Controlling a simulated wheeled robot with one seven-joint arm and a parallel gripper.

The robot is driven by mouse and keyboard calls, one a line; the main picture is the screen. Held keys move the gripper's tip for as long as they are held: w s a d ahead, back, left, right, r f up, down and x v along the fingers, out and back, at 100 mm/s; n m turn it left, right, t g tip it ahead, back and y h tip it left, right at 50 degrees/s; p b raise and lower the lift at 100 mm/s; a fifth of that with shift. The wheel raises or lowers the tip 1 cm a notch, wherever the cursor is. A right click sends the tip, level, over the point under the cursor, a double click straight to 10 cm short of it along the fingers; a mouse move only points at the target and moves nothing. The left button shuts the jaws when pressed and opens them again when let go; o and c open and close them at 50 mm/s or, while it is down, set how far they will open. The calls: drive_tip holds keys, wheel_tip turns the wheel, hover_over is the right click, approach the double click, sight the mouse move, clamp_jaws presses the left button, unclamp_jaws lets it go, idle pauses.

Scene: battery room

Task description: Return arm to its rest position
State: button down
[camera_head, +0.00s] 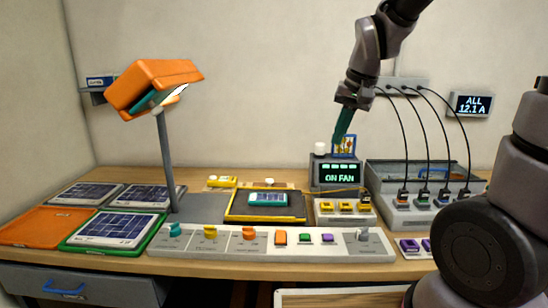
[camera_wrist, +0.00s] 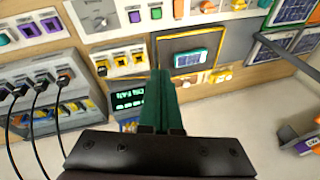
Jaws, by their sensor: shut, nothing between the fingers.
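My gripper (camera_head: 343,134) is raised above the back of the bench in the head view, its green fingers pointing down, close to the dark display box (camera_head: 338,176) that reads "ON FAN". In the wrist view my gripper (camera_wrist: 159,76) is shut, with its green fingers together and nothing held. In that view the fingers partly cover the display box (camera_wrist: 128,101). My arm comes down from the top edge in the head view.
An orange-headed lamp (camera_head: 150,88) stands at left. Solar panels (camera_head: 110,228) lie near it. A long control strip (camera_head: 270,245) runs along the front. A grey battery unit (camera_head: 410,215) with several upright cables stands right of the display box. The air above the bench's middle is clear.

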drive_tip(key=s+d+r+m+t, duration=0.1)
drive_tip(key=s+d+r+t, duration=0.3)
drive_tip(key=s+d+r, duration=0.5)
drive_tip(key=shift+s+r+m, duration=0.3)
drive_tip(key=shift+s+r, duration=0.15)
drive_tip(key=shift+s, duration=0.55)
idle(0.6)
